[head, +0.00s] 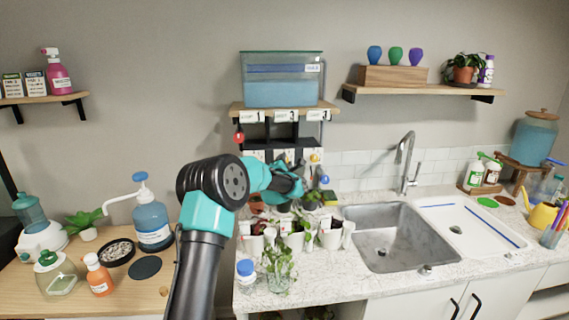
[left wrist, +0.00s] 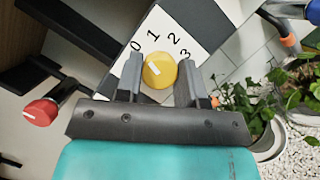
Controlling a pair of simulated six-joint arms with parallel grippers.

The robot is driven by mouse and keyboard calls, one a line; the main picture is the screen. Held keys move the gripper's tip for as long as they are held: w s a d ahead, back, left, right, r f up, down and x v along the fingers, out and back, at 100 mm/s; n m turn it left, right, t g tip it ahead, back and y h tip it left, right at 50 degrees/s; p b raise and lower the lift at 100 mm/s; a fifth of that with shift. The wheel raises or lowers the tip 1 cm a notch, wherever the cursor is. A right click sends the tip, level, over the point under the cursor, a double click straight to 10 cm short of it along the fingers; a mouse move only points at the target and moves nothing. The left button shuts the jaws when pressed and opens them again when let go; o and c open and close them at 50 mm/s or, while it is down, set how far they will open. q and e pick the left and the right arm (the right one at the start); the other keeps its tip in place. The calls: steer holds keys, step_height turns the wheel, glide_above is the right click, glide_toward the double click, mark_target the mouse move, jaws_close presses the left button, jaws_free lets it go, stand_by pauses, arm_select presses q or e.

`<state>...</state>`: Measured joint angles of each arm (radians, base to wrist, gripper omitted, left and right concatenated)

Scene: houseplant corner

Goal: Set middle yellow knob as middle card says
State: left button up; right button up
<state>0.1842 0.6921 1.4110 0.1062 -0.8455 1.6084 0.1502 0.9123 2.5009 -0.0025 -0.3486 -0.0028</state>
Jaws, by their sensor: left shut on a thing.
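In the left wrist view a yellow knob (left wrist: 159,70) with a short white mark sits on a white dial plate (left wrist: 200,22) numbered 0 to 3. The mark is on the knob's upper-left side, roughly towards the 0. My left gripper (left wrist: 160,88) is shut on this knob, one finger on each side. In the head view my left gripper (head: 288,183) is at the dark panel under the tank shelf and hides the knob it holds. The middle card (head: 286,116) hangs on the shelf front; its print is too small to read surely. My right gripper is not in view.
A red knob (head: 239,136) is left of my gripper. A yellow round part (head: 315,158) and a blue one (head: 325,180) are to its right. A water tank (head: 283,80) stands above. Potted plants (head: 298,236) crowd below my gripper; the sink (head: 386,238) is to the right.

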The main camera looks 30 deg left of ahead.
arm_select(q)
steer(key=shift+r+m+g, duration=0.1)
steer(key=shift+m+g, duration=1.05)
steer(key=shift+m, duration=1.9)
steer(key=shift+r+m+g, duration=0.15)
steer(key=shift+m+g, duration=1.05)
steer(key=shift+m, duration=1.8)
steer(key=shift+r+m+g, duration=0.1)
steer(key=shift+m+g, duration=1.05)
steer(key=shift+m, duration=1.9)
steer(key=o, duration=0.9)
steer(key=shift+d, duration=0.1)
steer(key=v, duration=1.7)
steer(key=shift+s+d, duration=0.1)
steer(key=shift+d, duration=0.05)
